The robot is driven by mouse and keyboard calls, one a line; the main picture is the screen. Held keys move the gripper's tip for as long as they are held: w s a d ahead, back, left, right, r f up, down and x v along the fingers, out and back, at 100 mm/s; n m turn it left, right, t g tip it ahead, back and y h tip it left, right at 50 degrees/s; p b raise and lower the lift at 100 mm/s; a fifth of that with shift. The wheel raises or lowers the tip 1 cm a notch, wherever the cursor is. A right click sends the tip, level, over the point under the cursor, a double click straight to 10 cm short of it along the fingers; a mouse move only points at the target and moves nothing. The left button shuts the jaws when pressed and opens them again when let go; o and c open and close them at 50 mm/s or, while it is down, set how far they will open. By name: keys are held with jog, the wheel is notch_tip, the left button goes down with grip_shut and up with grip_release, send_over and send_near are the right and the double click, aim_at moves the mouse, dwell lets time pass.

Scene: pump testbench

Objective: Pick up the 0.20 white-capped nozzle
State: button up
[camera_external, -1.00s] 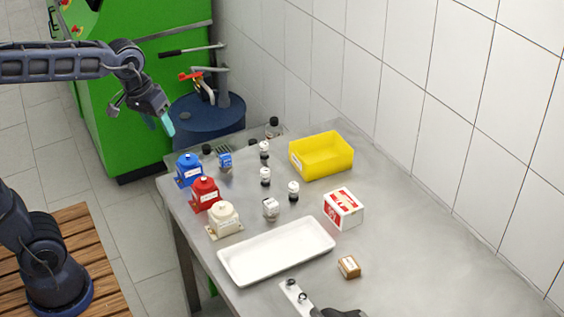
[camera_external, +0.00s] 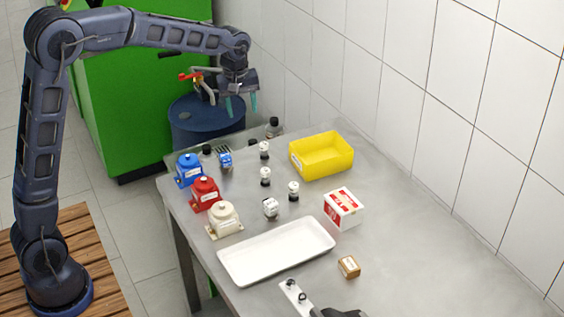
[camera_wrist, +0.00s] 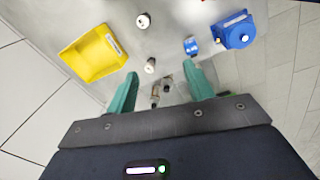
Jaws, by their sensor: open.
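Three small white-capped nozzles with dark bases stand on the table: a rear one (camera_external: 264,149), a middle one (camera_external: 265,176) and a front right one (camera_external: 293,190). Their labels are too small to read, so I cannot tell which is the 0.20 one. In the wrist view one white cap (camera_wrist: 150,66) lies just ahead of the fingers, between their lines, and another (camera_wrist: 143,20) is farther off. My gripper (camera_external: 241,108) is open and empty, high above the table's far end; its green fingers also show in the wrist view (camera_wrist: 163,80).
A yellow bin (camera_external: 322,156) stands right of the nozzles. Blue (camera_external: 189,171), red (camera_external: 205,194) and cream (camera_external: 224,217) pump units line the left edge. A white tray (camera_external: 276,250) and a red-white box (camera_external: 343,208) are nearer. A tiled wall bounds the right.

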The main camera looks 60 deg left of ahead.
aim_at(264, 144)
jog(key=w+a+f+n, duration=0.1)
jog(key=w+a+f, duration=0.1)
jog(key=w+f, duration=0.1)
jog(key=w+a+f+n, duration=0.2)
jog(key=w+f, duration=0.2)
jog(key=f, duration=0.1)
jog(key=w+a+f+n+g, duration=0.1)
jog(key=w+a+f, duration=0.1)
jog(key=w+f, duration=0.2)
jog(key=shift+w+a+f+n, duration=0.1)
jog(key=shift+a+f+n, duration=0.3)
jog(key=shift+f, duration=0.1)
notch_tip(264, 144, down, 6)
jog(key=shift+a+r, duration=0.1)
jog(key=f, duration=0.4)
jog(key=shift+s+a+f, duration=0.15)
jog(key=shift+s+a, duration=0.1)
jog(key=shift+f, duration=0.45)
jog(key=shift+c, duration=0.2)
jog(key=c, duration=1)
